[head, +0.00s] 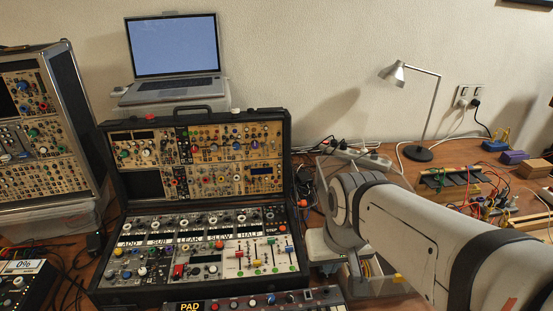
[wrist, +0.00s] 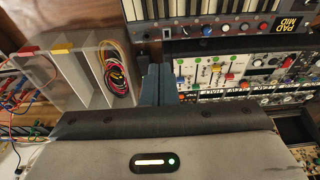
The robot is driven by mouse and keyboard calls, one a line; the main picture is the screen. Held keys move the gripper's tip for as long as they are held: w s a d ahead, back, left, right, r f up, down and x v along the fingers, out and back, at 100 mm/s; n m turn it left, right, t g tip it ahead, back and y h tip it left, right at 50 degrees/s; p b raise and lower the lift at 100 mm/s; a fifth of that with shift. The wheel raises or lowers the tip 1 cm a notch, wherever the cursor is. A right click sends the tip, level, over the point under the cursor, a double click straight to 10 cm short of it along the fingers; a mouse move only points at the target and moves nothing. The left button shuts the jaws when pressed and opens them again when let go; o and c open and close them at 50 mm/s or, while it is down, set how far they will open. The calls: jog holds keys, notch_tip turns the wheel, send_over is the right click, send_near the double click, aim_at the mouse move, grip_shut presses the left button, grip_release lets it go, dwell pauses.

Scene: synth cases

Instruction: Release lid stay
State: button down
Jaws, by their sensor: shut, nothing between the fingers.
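An open black synth case (head: 110,190) stands on the bench at centre left in the head view, its lid (head: 284,150) raised upright with modules inside. A small red-orange part (head: 303,203) shows at the case's right edge near the hinge line; I cannot tell whether it belongs to the lid stay. No lid stay is clearly visible. In the wrist view my gripper (wrist: 158,70) has its two blue-grey fingers together, empty, between a divided clear bin and the case's panel of sliders (wrist: 215,75). In the head view my arm hides the fingers.
The clear bin (wrist: 88,75) with coiled cables is close beside my fingers. A keyboard-like unit labelled PAD (head: 240,303) lies in front of the case. A laptop (head: 172,50) sits behind it. A lamp (head: 420,153), power strip (head: 355,157) and loose wires occupy the right.

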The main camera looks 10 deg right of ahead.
jog(key=w+r+t+b, duration=0.1)
jog(key=w+t+b, duration=0.25)
jog(key=w, duration=2.55)
jog(key=x, duration=1.3)
jog(key=shift+w+d+f+b, duration=0.15)
jog(key=shift+w+d+b, duration=0.05)
jog(key=shift+b, duration=0.15)
